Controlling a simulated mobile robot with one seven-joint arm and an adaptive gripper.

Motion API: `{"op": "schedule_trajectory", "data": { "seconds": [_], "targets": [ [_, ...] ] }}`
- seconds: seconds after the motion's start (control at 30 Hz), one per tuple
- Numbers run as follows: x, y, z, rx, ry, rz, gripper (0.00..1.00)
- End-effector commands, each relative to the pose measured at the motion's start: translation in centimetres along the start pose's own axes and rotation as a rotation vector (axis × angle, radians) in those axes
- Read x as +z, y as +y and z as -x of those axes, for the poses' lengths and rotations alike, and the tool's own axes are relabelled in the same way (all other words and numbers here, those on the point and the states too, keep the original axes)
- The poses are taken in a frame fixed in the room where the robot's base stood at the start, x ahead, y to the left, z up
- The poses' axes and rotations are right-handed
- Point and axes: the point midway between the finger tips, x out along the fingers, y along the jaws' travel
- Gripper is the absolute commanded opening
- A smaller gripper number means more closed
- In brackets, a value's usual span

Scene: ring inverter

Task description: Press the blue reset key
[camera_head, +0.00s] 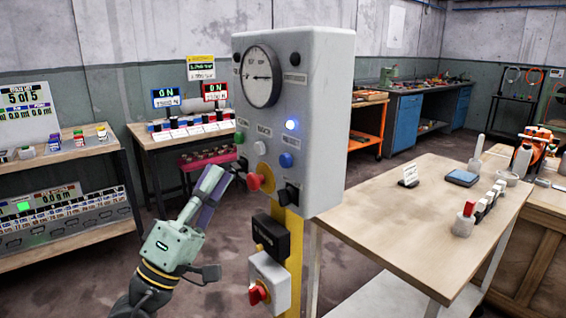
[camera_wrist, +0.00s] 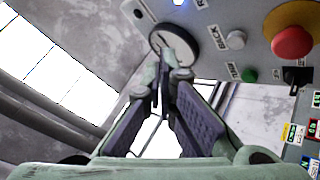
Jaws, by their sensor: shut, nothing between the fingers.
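The blue reset key (camera_head: 286,160) is a round button on the front of the grey control box (camera_head: 322,115), below a lit blue lamp (camera_head: 292,125). I cannot make it out in the wrist view. My gripper (camera_head: 231,172) is shut and empty, in front of the box's lower left. Its tips are left of the red mushroom button (camera_head: 254,181) and well left of the blue key. In the wrist view the closed fingers (camera_wrist: 167,80) overlap the round gauge (camera_wrist: 188,42). I cannot tell whether they touch the panel.
A white button (camera_head: 260,147), a green button (camera_head: 239,137) and a black selector (camera_head: 288,195) share the panel. A lower box with a red knob (camera_head: 258,294) hangs on the yellow post. A wooden table (camera_head: 400,230) stands right, a shelf bench left. Floor is clear behind my arm.

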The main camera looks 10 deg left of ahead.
Motion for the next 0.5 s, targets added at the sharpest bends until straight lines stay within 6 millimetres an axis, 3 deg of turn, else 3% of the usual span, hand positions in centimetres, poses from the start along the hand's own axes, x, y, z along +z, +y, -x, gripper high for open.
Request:
{"op": "schedule_trajectory", "data": {
  "seconds": [0.23, 0.5],
  "targets": [
    [0.5, -0.5, -0.9, 0.000, -0.001, 0.001, 0.00],
    [2.4, -2.4, -3.5, 0.000, -0.001, 0.002, 0.00]
  ]
}}
